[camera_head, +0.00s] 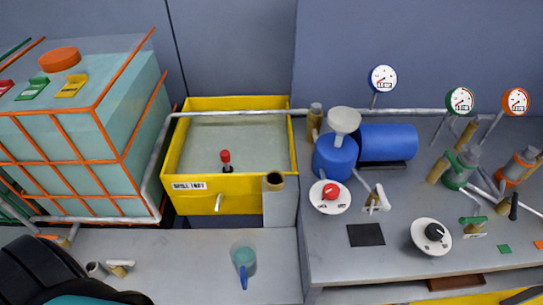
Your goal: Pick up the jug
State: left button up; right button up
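The jug (243,257) is a small translucent teal vessel with a blue handle. It stands on the lower grey bench in front of the yellow spill tray, with its handle toward the bottom of the picture. Nothing is touching it. A dark part of my own left arm shows in the bottom left corner, well left of the jug. No fingers of either gripper can be made out.
A yellow tray (180,150) stands behind the jug. A caged tank (75,140) is at the left. The raised bench (335,265) at right carries a blue pump (385,142), dials and gauges. Small pipe fittings (120,268) lie left of the jug.

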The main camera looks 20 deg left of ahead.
aim_at(243, 253)
jog(key=k+u, duration=0.1)
jog(key=u, duration=0.35)
jog(key=k+j+u, duration=0.1)
jog(key=u, duration=0.35)
